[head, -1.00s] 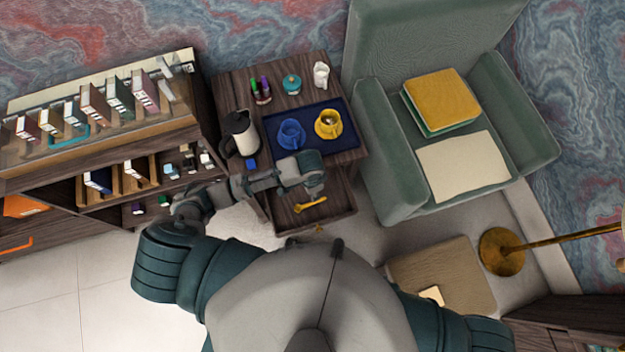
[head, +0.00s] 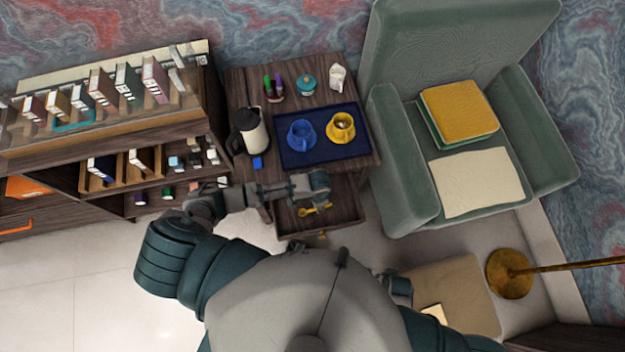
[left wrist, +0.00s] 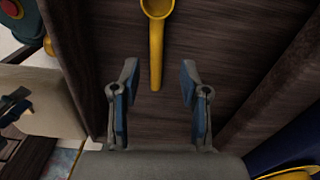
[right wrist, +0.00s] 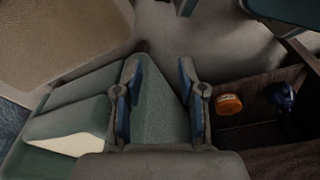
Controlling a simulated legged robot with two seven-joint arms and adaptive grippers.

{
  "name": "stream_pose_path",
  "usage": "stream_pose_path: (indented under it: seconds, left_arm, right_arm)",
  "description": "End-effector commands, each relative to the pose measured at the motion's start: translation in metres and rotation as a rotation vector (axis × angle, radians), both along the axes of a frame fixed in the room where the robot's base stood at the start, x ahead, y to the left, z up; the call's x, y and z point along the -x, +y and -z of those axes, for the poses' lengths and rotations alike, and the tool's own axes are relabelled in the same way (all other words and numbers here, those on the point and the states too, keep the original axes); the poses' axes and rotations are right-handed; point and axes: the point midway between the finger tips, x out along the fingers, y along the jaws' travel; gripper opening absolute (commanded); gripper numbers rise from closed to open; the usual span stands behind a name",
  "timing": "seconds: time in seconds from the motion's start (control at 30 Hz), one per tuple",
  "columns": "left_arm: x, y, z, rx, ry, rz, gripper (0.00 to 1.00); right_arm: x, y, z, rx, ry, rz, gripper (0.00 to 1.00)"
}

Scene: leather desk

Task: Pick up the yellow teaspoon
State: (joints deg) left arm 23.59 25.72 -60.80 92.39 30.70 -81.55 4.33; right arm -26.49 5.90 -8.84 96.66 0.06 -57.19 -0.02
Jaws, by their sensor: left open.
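The yellow teaspoon (head: 306,211) lies in the open wooden drawer (head: 347,202) of the small side table. In the left wrist view the teaspoon (left wrist: 156,52) has its bowl at the top edge and its handle pointing down between my finger tips. My left gripper (left wrist: 159,70) is open and empty above the drawer floor, with a finger on each side of the handle's end. In the head view my left gripper (head: 321,196) partly covers the teaspoon. My right gripper (right wrist: 158,70) is open and empty, with the green armchair (right wrist: 158,115) beyond it.
A blue tray (head: 322,157) on the side table holds a blue cup (head: 301,134) and a yellow cup (head: 341,127). A white and black jug (head: 251,132) stands left of it. The armchair (head: 397,160) is to the right, a bookshelf (head: 110,140) to the left.

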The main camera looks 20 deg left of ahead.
Motion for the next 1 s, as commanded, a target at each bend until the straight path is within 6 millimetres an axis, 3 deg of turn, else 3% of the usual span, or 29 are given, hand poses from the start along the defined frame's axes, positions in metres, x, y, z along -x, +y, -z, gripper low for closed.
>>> stream_pose_path:
  seconds: [0.03, 0.2, 0.47, 0.5, 0.67, 1.0]
  left_arm:
    - [0.003, 0.001, 0.012, -0.003, 0.005, 0.0, 0.45]
    - [0.003, 0.0, 0.034, -0.002, 0.003, 0.0, 0.45]
    - [0.003, 0.003, 0.037, 0.001, 0.001, 0.0, 0.45]
    - [0.003, 0.003, 0.037, 0.001, 0.002, 0.0, 0.42]
    - [0.003, 0.003, 0.037, 0.001, 0.002, 0.0, 0.02]
    - [0.003, 0.001, 0.037, 0.0, 0.001, 0.0, 0.0]
  right_arm:
    - [-0.003, -0.001, -0.004, -0.001, -0.004, 0.001, 0.4]
    - [-0.009, 0.0, -0.023, -0.003, -0.01, 0.003, 0.4]
    - [-0.011, 0.001, -0.03, 0.001, -0.01, 0.003, 0.4]
    - [-0.011, 0.002, -0.03, 0.002, -0.011, 0.003, 0.4]
    - [-0.011, 0.002, -0.029, -0.001, -0.009, 0.003, 0.4]
    - [-0.011, 0.002, -0.029, -0.001, -0.01, 0.003, 0.4]
